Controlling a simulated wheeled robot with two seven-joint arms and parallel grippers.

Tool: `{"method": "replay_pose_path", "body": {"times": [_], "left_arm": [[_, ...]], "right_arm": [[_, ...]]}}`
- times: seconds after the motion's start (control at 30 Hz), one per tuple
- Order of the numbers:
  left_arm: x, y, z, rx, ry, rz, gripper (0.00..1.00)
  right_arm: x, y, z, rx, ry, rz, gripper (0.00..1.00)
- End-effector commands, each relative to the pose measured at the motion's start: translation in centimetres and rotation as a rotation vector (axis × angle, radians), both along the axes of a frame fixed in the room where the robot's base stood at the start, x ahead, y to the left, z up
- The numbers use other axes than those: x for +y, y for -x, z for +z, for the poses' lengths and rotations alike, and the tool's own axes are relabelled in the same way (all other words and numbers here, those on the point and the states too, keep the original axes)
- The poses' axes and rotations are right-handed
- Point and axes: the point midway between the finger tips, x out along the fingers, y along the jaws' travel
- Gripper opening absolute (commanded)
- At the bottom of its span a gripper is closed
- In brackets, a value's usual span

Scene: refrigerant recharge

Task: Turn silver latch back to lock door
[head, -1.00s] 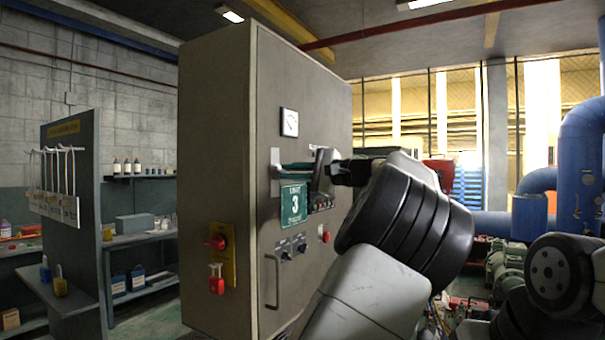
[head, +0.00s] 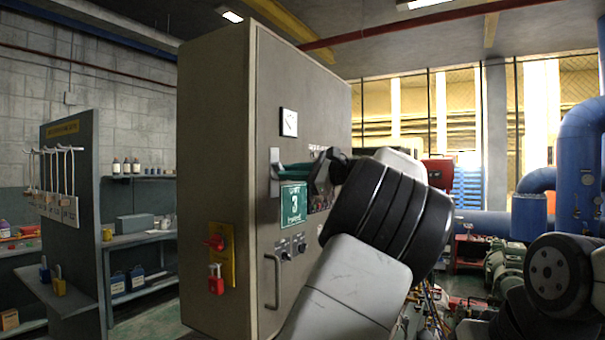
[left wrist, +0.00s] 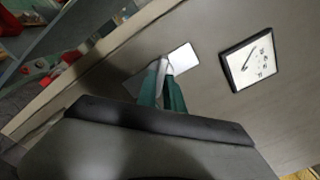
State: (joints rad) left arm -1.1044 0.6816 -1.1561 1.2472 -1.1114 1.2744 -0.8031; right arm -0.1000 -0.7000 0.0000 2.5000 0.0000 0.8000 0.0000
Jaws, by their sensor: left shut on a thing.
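The grey cabinet (head: 222,120) stands in the middle of the head view, its door (head: 325,85) facing right. The silver latch (head: 274,164) is on the door's left side, above the green "3" sign (head: 293,203). My left gripper (head: 284,169) reaches it from the right, its green fingers shut on the latch. In the left wrist view, the green fingers (left wrist: 163,75) close together at the latch's bright silver plate (left wrist: 181,56). The fingers and gripper body hide part of the latch, so its exact angle is hard to tell. My right gripper is out of view.
A white dial gauge (head: 289,122) sits above the latch. A door handle (head: 273,282), knobs and a red switch with a red padlock (head: 216,281) are lower down. A padlock board (head: 75,215) stands at left. Blue pipes (head: 580,150) and machinery fill the right.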

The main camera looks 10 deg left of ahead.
Motion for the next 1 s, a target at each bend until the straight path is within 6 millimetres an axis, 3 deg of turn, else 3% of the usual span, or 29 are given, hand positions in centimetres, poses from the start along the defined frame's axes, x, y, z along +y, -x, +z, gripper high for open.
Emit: {"method": "replay_pose_path", "body": {"times": [0.4,0.77,0.97,1.0], "left_arm": [[0.00,-0.02,-0.09,0.357,-0.127,-0.001,0.00],[0.00,-0.03,-0.10,0.408,-0.146,-0.001,0.00],[0.04,-0.02,-0.11,0.646,-0.232,-0.001,0.00],[-0.01,-0.03,-0.10,0.659,-0.238,-0.001,0.16]], "right_arm": [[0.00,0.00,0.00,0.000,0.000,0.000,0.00],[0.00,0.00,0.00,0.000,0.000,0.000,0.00],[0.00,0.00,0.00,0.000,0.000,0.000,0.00],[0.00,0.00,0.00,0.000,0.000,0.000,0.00]]}}
